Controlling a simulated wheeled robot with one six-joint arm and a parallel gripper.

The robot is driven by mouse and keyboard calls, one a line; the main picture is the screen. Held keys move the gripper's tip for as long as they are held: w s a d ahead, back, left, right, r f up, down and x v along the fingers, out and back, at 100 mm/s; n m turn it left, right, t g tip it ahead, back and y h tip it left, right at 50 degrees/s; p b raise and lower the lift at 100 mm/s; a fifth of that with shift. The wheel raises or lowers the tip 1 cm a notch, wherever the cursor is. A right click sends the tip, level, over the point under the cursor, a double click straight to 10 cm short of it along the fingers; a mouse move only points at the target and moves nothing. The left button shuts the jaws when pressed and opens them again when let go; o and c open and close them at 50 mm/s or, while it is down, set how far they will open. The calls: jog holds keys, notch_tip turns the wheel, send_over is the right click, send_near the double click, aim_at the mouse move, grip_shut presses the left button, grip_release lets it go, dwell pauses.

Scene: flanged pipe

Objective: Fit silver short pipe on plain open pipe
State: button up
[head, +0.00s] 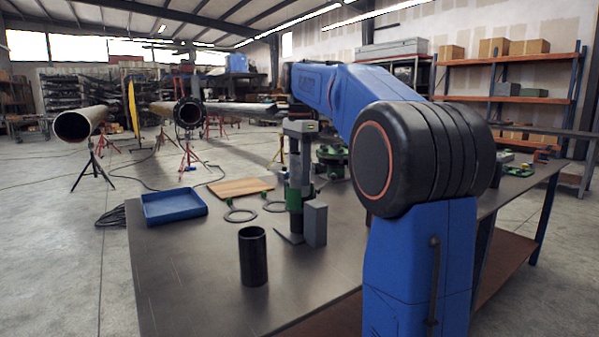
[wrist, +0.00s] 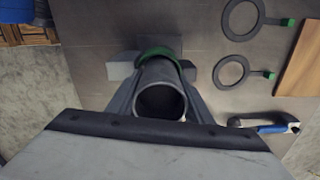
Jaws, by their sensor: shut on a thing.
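In the wrist view my gripper (wrist: 160,76) is shut on the silver short pipe (wrist: 160,72), a finger along each side. The pipe's round open end faces the camera. A green collar (wrist: 150,53) shows just beyond it, with grey blocks around. I cannot tell whether the pipe still rests on something.
A black pipe (head: 253,257) stands upright on the table (head: 190,280). A blue tray (head: 173,206), a wooden board (head: 240,187) and two rings (head: 240,215) lie behind. A flanged pipe (head: 188,113) is on the floor stands. Concrete floor is open between table and pipes.

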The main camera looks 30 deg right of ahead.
jog(key=o, duration=1.4)
notch_tip(320, 180, up, 12)
